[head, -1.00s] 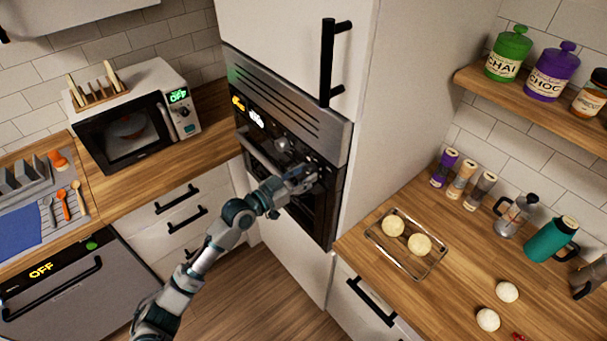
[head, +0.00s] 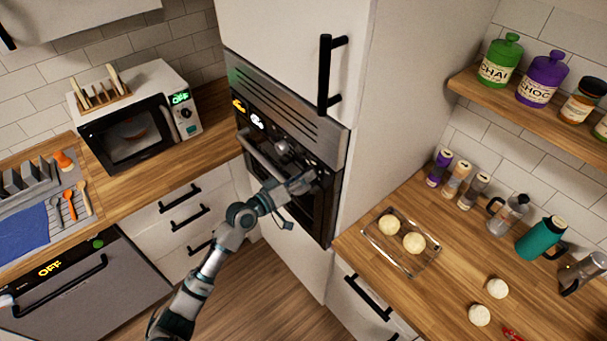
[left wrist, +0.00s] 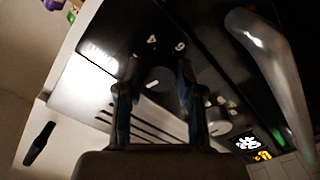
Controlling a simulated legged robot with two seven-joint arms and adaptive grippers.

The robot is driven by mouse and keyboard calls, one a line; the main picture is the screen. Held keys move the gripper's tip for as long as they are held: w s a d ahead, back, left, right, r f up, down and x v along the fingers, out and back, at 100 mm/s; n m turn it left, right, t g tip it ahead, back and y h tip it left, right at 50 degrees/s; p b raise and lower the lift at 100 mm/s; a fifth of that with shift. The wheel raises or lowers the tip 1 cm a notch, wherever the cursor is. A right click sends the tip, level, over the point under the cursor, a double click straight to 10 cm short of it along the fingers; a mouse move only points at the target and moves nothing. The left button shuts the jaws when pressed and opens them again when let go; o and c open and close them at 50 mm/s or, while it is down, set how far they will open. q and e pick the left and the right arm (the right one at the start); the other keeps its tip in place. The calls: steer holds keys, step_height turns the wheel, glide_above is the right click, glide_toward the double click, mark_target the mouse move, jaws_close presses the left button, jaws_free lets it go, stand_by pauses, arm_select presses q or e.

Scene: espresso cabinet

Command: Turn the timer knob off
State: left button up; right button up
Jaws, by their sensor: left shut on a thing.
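The built-in oven's dark control panel (head: 268,130) is in the middle of the head view. My left gripper (head: 312,178) is at the right end of this panel and hides the knob there. In the left wrist view, my left gripper's two dark fingers (left wrist: 160,70) stand on either side of a round dark knob (left wrist: 158,82) with pale marks around it, and are shut on it. A second, silvery knob (left wrist: 215,121) sits free beside them; it also shows in the head view (head: 282,147). My right gripper is not in view.
The oven's bar handle (head: 262,160) runs just below the panel. A tall cabinet door with a black handle (head: 325,75) is above. The right counter holds a wire tray (head: 385,258) with two pale rounds. A microwave (head: 125,135) stands left.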

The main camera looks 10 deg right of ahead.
arm_select(q)
steer(key=shift+w+r+n+p, duration=0.15)
steer(key=shift+n+p, duration=0.45)
steer(key=shift+n, duration=0.7)
steer(key=o, duration=1)
steer(key=shift+c, duration=0.2)
steer(key=shift+o, duration=1)
steer(key=shift+w, duration=0.1)
steer(key=v, duration=1.2)
steer(key=shift+f, duration=0.25)
